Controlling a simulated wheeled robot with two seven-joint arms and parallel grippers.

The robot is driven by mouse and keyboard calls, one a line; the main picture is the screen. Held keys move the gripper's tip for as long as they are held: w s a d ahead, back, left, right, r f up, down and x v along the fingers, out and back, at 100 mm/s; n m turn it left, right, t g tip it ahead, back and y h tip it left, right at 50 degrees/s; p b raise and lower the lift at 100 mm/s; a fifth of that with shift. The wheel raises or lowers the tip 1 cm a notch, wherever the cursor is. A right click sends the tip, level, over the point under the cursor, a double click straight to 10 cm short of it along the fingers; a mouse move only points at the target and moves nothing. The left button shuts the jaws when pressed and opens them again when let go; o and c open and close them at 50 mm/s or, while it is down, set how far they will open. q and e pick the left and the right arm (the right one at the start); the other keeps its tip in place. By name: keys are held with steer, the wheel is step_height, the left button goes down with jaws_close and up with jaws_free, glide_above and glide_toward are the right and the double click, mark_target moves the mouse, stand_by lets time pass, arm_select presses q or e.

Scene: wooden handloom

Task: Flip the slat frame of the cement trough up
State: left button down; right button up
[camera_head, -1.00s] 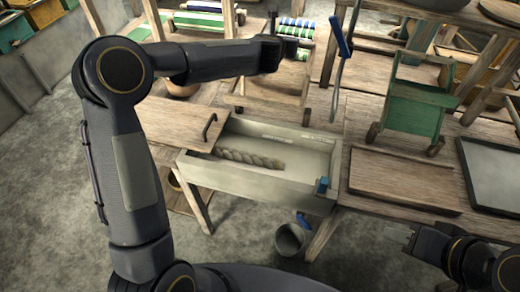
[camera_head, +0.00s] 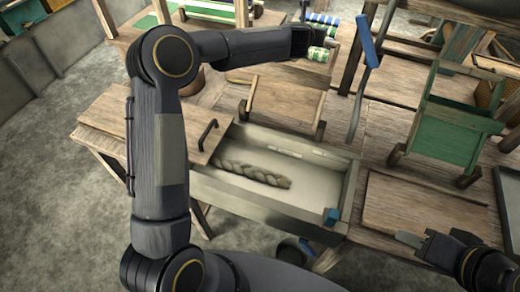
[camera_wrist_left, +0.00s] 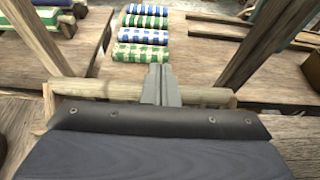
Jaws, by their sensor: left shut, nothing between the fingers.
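The grey cement trough (camera_head: 320,215) is in the middle of the head view, with a braided rope (camera_head: 252,173) inside. A wooden board with a dark handle (camera_head: 150,128) lies over its left end. A low wooden panel with posts (camera_head: 284,108) stands at its back edge; I cannot tell which of these is the slat frame. My left gripper (camera_head: 312,38) is beyond and above that panel, near the cloth rolls. In the left wrist view its fingers (camera_wrist_left: 161,82) are shut and empty. My right gripper (camera_head: 408,238) is at the lower right, by the bench's front edge; its jaws are unclear.
Blue, green and white cloth rolls (camera_wrist_left: 143,34) lie on the wood ahead of my left gripper. A green wooden box stand (camera_head: 458,122) is at the right. A blue-handled tool (camera_head: 368,42) stands upright behind the trough. A bucket (camera_head: 290,251) is under the trough's front.

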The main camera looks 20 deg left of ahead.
arm_select(q)
steer(key=shift+w+f, duration=0.2)
arm_select(e)
steer(key=shift+w+f, duration=0.2)
steer(key=shift+w, duration=0.05)
arm_select(q)
steer(key=shift+r, duration=0.15)
arm_select(e)
steer(key=shift+r, duration=0.15)
